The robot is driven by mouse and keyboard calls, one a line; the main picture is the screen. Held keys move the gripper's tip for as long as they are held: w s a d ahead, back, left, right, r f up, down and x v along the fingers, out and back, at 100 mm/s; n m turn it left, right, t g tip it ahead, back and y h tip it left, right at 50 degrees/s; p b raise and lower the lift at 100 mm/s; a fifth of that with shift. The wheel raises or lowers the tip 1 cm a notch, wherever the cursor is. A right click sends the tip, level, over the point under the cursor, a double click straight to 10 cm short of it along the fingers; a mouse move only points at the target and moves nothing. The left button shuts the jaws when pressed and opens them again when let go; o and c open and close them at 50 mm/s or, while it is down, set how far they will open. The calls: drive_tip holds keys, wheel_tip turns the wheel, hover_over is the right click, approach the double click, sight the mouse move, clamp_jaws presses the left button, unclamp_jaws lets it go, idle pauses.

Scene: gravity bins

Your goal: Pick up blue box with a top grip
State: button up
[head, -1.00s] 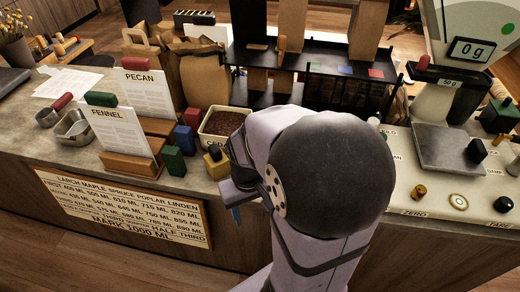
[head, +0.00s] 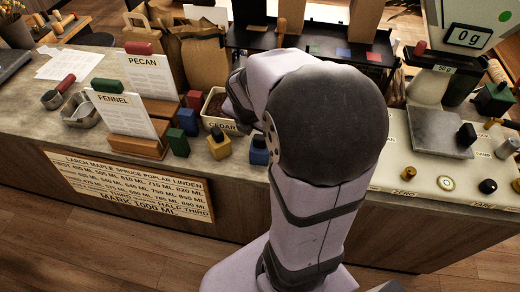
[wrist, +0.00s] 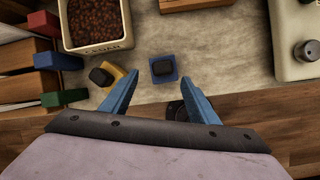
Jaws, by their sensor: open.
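A small blue box with a dark knob on top (wrist: 163,69) stands on the grey counter. In the head view the blue box (head: 259,152) shows just left of my arm, partly hidden by it. My gripper (wrist: 160,76) is open and empty, its two blue fingers spread to either side of the box in the wrist view. The box appears a little beyond the fingertips and between them, with no contact visible. Its height below the fingers is hard to tell. In the head view my arm hides the fingers.
A yellow box with a dark knob (wrist: 106,75) stands close left of the blue box, near the left finger. A plain blue block (wrist: 58,61), a green block (wrist: 65,97) and a bean-filled bin (wrist: 67,39) are farther left.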

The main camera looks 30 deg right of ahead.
drive_tip(key=n, duration=0.3)
drive_tip(key=shift+n, duration=0.4)
drive_tip(key=shift+w, duration=0.1)
drive_tip(key=shift+x, duration=1.1)
drive_tip(key=shift+d+x, duration=0.2)
drive_tip(key=shift+x, duration=0.75)
drive_tip(key=shift+d+x, duration=0.2)
drive_tip(key=shift+x, duration=0.75)
drive_tip(key=shift+d+f, duration=0.15)
drive_tip(key=shift+f, duration=0.35)
drive_tip(key=shift+w, duration=0.1)
clamp_jaws()
